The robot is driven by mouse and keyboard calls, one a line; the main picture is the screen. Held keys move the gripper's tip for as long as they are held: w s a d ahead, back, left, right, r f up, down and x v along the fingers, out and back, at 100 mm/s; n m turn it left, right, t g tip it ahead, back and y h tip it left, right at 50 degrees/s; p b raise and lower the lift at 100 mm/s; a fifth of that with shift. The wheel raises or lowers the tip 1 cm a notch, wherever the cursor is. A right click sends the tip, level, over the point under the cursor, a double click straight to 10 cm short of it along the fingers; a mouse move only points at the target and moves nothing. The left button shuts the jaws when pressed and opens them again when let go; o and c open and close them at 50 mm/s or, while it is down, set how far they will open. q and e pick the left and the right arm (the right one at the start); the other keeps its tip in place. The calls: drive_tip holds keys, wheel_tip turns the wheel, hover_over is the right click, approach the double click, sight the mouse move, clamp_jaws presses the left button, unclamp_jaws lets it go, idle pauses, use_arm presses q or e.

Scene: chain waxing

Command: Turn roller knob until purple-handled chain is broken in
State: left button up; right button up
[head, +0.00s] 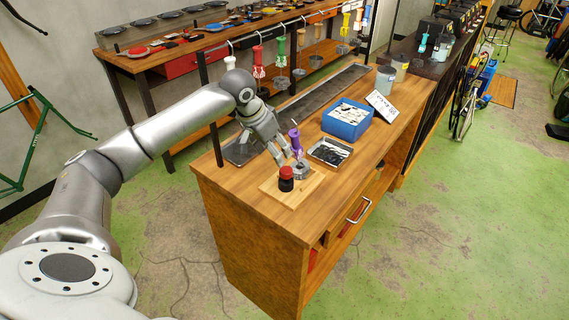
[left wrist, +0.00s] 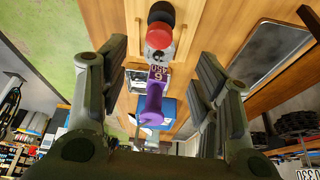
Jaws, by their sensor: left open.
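The purple-handled chain holder (head: 295,140) stands at a small metal roller fixture (head: 301,171) on a wooden board (head: 285,193) on the near end of the bench. A red and black roller knob (head: 286,178) sits at the front of the fixture. In the left wrist view the purple handle (left wrist: 151,106), a tag marked 9 (left wrist: 158,73) and the red knob (left wrist: 159,37) line up between the fingers. My left gripper (head: 286,158) is open, just above and behind the knob, with nothing held; contact is not visible. The chain itself is hidden. My right gripper is not in view.
A metal tray of dark pieces (head: 330,152) sits right beside the board. A blue box (head: 346,120) and a white card (head: 382,105) stand farther back. Several coloured holders hang from a rail above the bench. The bench's front right corner is clear.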

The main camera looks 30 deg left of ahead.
use_arm(q)
drive_tip(key=p, duration=0.1)
hover_over(286, 170)
drive_tip(key=s, duration=0.2)
wheel_tip(286, 170, down, 5)
drive_tip(key=x, duration=0.3)
drive_tip(key=p+x, duration=0.1)
drive_tip(key=shift+s+a+f, duration=0.1)
drive_tip(key=shift+a+f, duration=0.15)
drive_tip(key=shift+f, duration=0.35)
drive_tip(key=shift+w+f, duration=0.2)
drive_tip(key=shift+c, duration=1.1)
drive_tip(key=c, duration=0.8)
drive_tip(key=shift+o, duration=0.2)
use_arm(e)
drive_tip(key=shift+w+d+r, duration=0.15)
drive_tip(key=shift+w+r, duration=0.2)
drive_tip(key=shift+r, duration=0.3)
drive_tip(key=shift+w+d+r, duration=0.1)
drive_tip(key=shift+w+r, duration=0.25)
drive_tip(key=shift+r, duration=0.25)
